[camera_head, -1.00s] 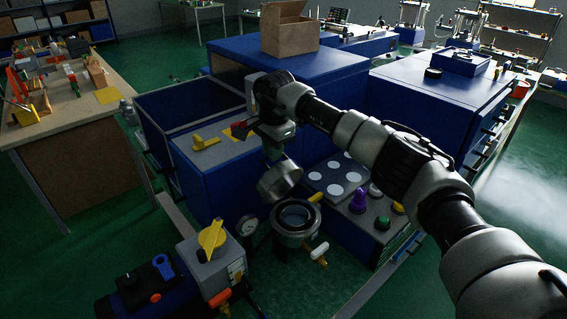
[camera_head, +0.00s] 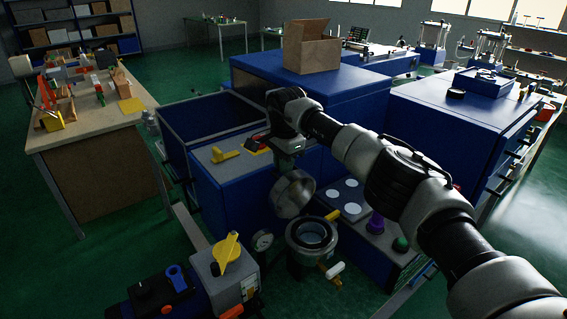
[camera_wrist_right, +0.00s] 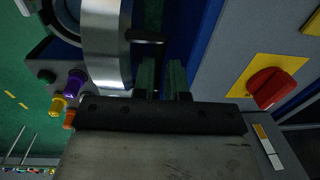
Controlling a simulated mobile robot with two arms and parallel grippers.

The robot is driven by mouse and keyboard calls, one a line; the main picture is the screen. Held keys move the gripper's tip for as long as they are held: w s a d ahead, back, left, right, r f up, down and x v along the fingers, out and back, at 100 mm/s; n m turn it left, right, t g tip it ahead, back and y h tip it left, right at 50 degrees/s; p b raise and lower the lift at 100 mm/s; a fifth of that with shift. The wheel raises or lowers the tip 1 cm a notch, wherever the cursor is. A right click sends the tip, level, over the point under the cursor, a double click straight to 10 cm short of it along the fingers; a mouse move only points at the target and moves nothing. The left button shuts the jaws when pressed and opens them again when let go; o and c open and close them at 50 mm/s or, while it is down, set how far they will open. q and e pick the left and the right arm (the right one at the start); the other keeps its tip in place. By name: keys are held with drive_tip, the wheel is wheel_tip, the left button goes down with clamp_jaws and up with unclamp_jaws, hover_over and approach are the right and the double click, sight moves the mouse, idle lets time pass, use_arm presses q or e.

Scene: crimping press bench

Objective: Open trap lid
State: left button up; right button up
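The trap is a round metal pot (camera_head: 312,235) at the front of the bench, and its mouth is uncovered. Its round metal lid (camera_head: 292,194) stands steeply tilted up behind the mouth. My right gripper (camera_head: 288,162) is just above the lid; its fingertips are hard to make out in the head view. In the right wrist view, the two fingers (camera_wrist_right: 163,78) are apart with a narrow gap, and nothing shows held between them. The lid's metal rim (camera_wrist_right: 105,45) and a dark peg (camera_wrist_right: 147,40) are close beside the fingers. My left gripper is not in view.
A pressure gauge (camera_head: 262,241) and a grey box with a yellow lever (camera_head: 228,252) are left of the pot. A white-dotted panel (camera_head: 346,203) and a purple knob (camera_head: 375,223) are right of it. Blue cabinets (camera_head: 300,75) stand behind. A red knob (camera_wrist_right: 272,88) shows in the wrist view.

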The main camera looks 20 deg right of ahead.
drive_tip(key=shift+o, duration=1.4)
drive_tip(key=shift+d+f, duration=0.1)
drive_tip(key=shift+f, duration=0.1)
drive_tip(key=shift+r, duration=0.1)
wheel_tip(320, 180, up, 11)
drive_tip(key=b, duration=0.1)
drive_tip(key=shift+s+f+b, duration=0.2)
drive_tip(key=shift+s+b, duration=0.1)
drive_tip(key=shift+f, duration=0.15)
